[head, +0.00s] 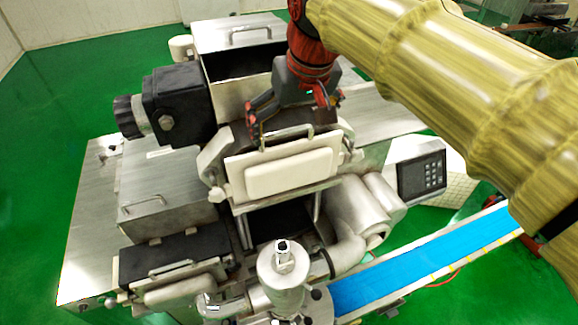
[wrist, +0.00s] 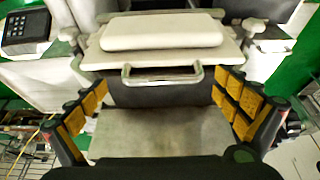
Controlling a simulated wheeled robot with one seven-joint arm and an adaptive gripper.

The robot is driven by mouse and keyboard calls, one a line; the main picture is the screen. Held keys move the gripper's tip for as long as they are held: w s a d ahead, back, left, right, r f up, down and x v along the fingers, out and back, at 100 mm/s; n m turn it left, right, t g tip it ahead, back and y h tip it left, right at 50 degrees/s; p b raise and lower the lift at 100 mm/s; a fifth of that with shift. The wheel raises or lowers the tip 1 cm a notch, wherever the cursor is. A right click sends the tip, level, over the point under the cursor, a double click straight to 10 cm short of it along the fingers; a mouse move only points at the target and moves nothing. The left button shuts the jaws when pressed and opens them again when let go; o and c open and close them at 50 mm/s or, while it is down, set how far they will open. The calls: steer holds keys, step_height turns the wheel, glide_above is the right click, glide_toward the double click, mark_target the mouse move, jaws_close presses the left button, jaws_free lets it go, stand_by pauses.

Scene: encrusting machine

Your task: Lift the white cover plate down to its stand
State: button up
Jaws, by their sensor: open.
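The white cover plate (head: 287,172) has a raised padded block and a metal bar handle (head: 289,136) along its top edge. It sits tilted on the front of the machine, between two side brackets. In the wrist view the plate (wrist: 160,36) is at the top, with its handle (wrist: 162,76) nearest to me. My gripper (head: 291,118) is open above the handle; its fingers, with yellow pads in the wrist view (wrist: 163,92), are spread on either side of it. I see no contact with the handle. I cannot tell which part is the stand.
A similar white-fronted unit (head: 178,290) with a handle is at lower left. An open metal hopper (head: 235,95) stands behind my gripper. A metal cylinder (head: 283,275) rises in front. A blue conveyor (head: 420,262) and control panel (head: 422,176) are at right.

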mark_target(288, 134)
steer(key=shift+x, duration=1.15)
steer(key=shift+w+a+f, duration=0.15)
steer(key=shift+f, duration=0.2)
steer(key=shift+c, duration=1.3)
steer(key=c, duration=1.5)
steer(key=shift+r, duration=0.1)
steer(key=shift+c, duration=0.4)
steer(key=shift+r, duration=0.1)
